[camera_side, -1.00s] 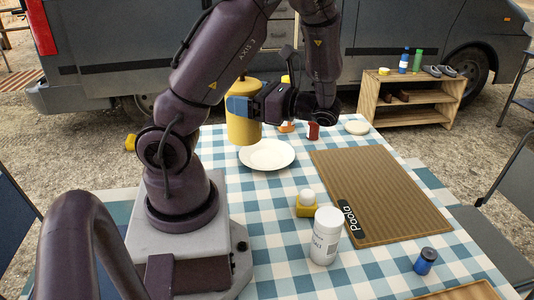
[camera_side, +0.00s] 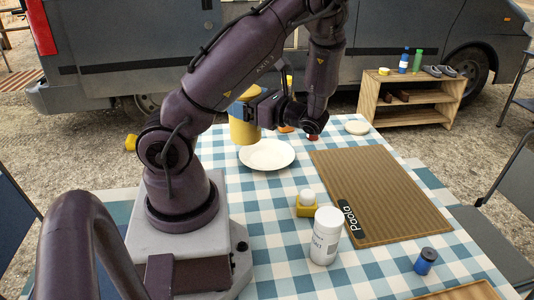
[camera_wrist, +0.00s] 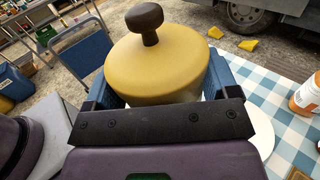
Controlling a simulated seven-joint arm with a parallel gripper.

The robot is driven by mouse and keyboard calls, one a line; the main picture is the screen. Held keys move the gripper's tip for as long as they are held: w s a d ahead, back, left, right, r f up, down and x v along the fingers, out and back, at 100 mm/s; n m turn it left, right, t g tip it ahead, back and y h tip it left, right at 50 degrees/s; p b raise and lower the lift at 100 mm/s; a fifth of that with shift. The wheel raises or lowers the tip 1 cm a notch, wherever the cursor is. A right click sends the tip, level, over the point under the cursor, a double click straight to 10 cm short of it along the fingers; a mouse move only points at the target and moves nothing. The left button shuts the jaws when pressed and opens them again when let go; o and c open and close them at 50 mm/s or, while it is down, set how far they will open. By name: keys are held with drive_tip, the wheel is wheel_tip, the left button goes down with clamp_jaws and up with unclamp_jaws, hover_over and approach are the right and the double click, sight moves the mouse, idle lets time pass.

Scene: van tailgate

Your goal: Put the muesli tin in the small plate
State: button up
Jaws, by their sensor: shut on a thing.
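The muesli tin, a yellow cylinder (camera_side: 243,131), is held upright in my gripper (camera_side: 242,108). The wrist view shows its yellow lid (camera_wrist: 160,62) with a dark brown knob, between the blue fingers. A white plate (camera_side: 268,157) lies on the table. In the side view the tin's base overlaps the plate's far left rim; I cannot tell whether they touch. A smaller white dish (camera_side: 357,127) lies at the table's far right edge.
A brown ribbed mat (camera_side: 375,190) covers the table's right side. In front of the plate are a yellow egg cup with an egg (camera_side: 307,204) and a white jar (camera_side: 325,237). A blue jar (camera_side: 426,261) stands at front right. Small items sit behind my gripper.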

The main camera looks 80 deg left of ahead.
wheel_tip(320, 180, down, 2)
drive_tip(key=shift+a+f, duration=0.1)
drive_tip(key=w+a+f, duration=0.7)
drive_tip(key=a+f, duration=0.4)
drive_tip(key=f, duration=0.2)
drive_tip(key=shift+w+a, duration=0.15)
drive_tip(key=shift+a, duration=0.25)
drive_tip(key=shift+f, duration=0.1)
